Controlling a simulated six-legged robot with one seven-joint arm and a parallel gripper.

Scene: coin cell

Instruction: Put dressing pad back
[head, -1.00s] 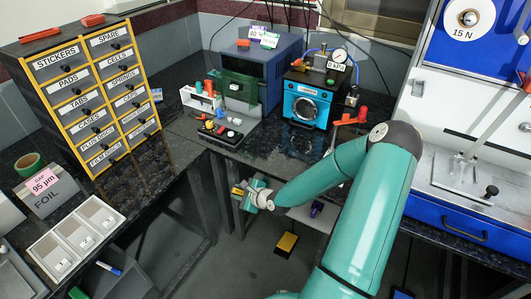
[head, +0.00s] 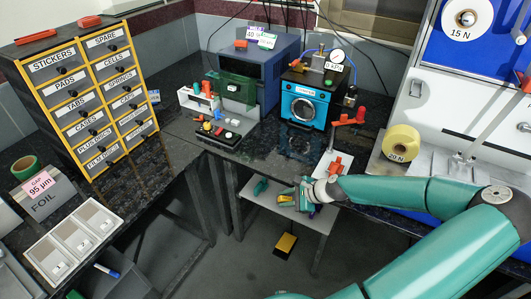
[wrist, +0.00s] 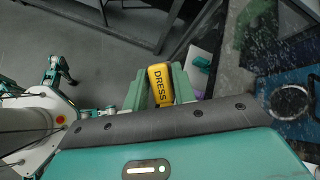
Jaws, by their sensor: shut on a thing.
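The dressing pad (wrist: 160,86) is a yellow block marked DRESS in the wrist view. My gripper (wrist: 159,78) is shut on it, with one pale green finger on each side. In the head view my gripper (head: 302,194) is above the low grey shelf (head: 305,232) under the bench, near the bench's front edge.
A green item (head: 260,187) lies on the low shelf, left of my gripper. A yellow-and-black pedal (head: 286,245) is on the floor below. The blue machine (head: 302,105) and a yellow weight roll (head: 400,144) stand on the bench. The labelled drawer cabinet (head: 85,95) is at left.

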